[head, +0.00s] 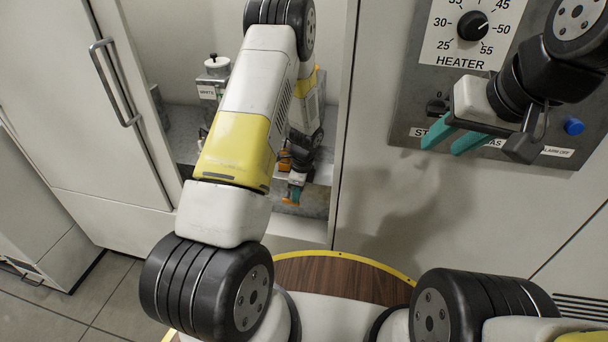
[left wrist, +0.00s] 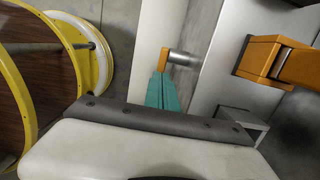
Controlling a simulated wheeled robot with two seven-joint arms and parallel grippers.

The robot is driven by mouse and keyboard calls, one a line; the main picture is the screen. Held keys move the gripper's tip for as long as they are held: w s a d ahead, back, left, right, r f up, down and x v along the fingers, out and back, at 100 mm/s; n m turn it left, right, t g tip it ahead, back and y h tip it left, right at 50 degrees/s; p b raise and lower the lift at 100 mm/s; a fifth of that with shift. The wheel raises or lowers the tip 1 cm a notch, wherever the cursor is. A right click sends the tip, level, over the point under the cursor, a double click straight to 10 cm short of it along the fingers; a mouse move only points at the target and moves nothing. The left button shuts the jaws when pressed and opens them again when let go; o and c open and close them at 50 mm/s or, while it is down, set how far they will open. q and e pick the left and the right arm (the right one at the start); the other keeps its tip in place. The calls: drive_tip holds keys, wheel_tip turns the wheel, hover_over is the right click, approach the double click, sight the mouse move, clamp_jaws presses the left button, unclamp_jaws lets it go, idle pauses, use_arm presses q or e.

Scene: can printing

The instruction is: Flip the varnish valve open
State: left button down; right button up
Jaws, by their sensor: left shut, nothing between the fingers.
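My left gripper (head: 296,190) is low inside the open cabinet bay, its teal fingers shut and empty. In the left wrist view the fingers (left wrist: 162,90) end close to a small orange piece (left wrist: 165,57) with a metal cylinder (left wrist: 184,60) beside it. I cannot tell whether they touch. A larger orange handle (left wrist: 262,58) is to the right of the fingers, apart from them. I cannot tell which orange part belongs to the varnish valve; no varnish label is readable. My right gripper (head: 441,147) is open and empty in front of the heater panel.
A container labelled WHITE (head: 208,92) stands at the bay's left. The bay floor (head: 315,203) is grey. A closed cabinet door with a handle (head: 115,82) is at the left. The heater panel (head: 405,100) with its dial (head: 472,26) and blue button (head: 574,126) is at the right.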

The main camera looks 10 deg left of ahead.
use_arm(q)
drive_tip(key=shift+d+f, duration=0.25)
drive_tip(key=shift+f, duration=0.25)
drive_tip(key=shift+d+f, duration=0.25)
drive_tip(key=shift+f, duration=0.25)
drive_tip(key=shift+d+f, duration=0.1)
drive_tip(key=shift+f, duration=0.8)
drive_tip(key=shift+r, duration=0.1)
wheel_tip(320, 180, up, 8)
drive_tip(key=d, duration=0.1)
drive_tip(key=shift+f, duration=0.2)
